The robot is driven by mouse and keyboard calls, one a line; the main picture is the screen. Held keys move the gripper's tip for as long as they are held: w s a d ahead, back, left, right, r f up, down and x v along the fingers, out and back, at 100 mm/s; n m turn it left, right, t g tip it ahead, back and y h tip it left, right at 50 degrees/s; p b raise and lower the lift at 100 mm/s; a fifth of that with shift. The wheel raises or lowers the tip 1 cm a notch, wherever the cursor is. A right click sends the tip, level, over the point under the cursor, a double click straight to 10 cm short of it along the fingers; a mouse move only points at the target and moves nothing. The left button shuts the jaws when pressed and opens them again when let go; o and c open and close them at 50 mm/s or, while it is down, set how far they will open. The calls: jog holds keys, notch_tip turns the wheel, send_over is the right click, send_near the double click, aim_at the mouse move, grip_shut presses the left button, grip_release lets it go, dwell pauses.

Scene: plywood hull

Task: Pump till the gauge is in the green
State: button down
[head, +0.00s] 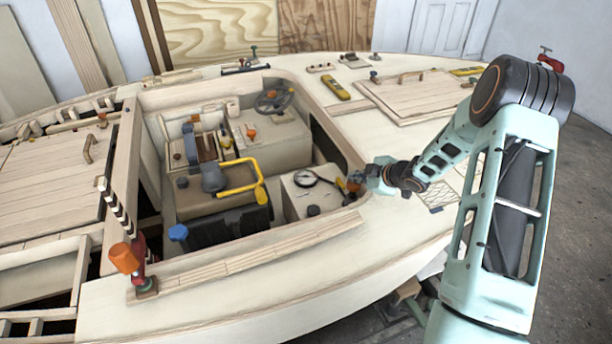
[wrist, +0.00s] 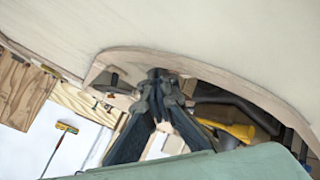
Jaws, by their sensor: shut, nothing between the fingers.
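A round white-faced gauge (head: 305,178) with a dark rim sits on a pale box inside the hull's open well. Its needle and coloured zones are too small to read. A yellow looped handle (head: 240,182) stands beside a grey rounded body (head: 213,178), left of the gauge; I cannot tell for certain that it is the pump. My gripper (head: 368,178) is over the well's right rim, next to a small orange knob (head: 353,186); I cannot tell whether they touch. In the wrist view my gripper (wrist: 161,76) is shut and empty near a curved wooden rim. A yellow part (wrist: 236,130) shows beyond it.
A blue knob (head: 178,233) stands at the well's near left. An orange-topped red fitting (head: 125,258) is on the near left deck. A steering wheel (head: 273,101) is at the well's far end. The right deck has a wooden hatch (head: 408,98).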

aim_at(358, 188)
jog(key=shift+s+d+f+g+p, duration=0.2)
jog(key=shift+s+f, duration=0.3)
jog(key=shift+f, duration=0.3)
jog(key=shift+s+d+f+g+p, duration=0.1)
jog(key=shift+s+f+g, duration=0.1)
jog(key=shift+s+f, duration=0.45)
jog(key=shift+w+d+p, duration=0.1)
jog(key=shift+w+p, duration=0.15)
jog(key=shift+p, duration=0.05)
jog(key=r+p, duration=0.1)
jog(key=p, duration=0.1)
jog(key=r+p, duration=0.1)
jog(key=r, duration=0.1)
jog(key=shift+w+r+p, duration=0.15)
jog(key=shift+w+p, duration=0.2)
jog(key=shift+p, duration=0.05)
jog(key=r, duration=0.1)
jog(key=r+p, duration=0.2)
jog(key=shift+d, duration=0.25)
jog(key=shift+w+a+f, duration=0.1)
jog(key=shift+a, duration=0.05)
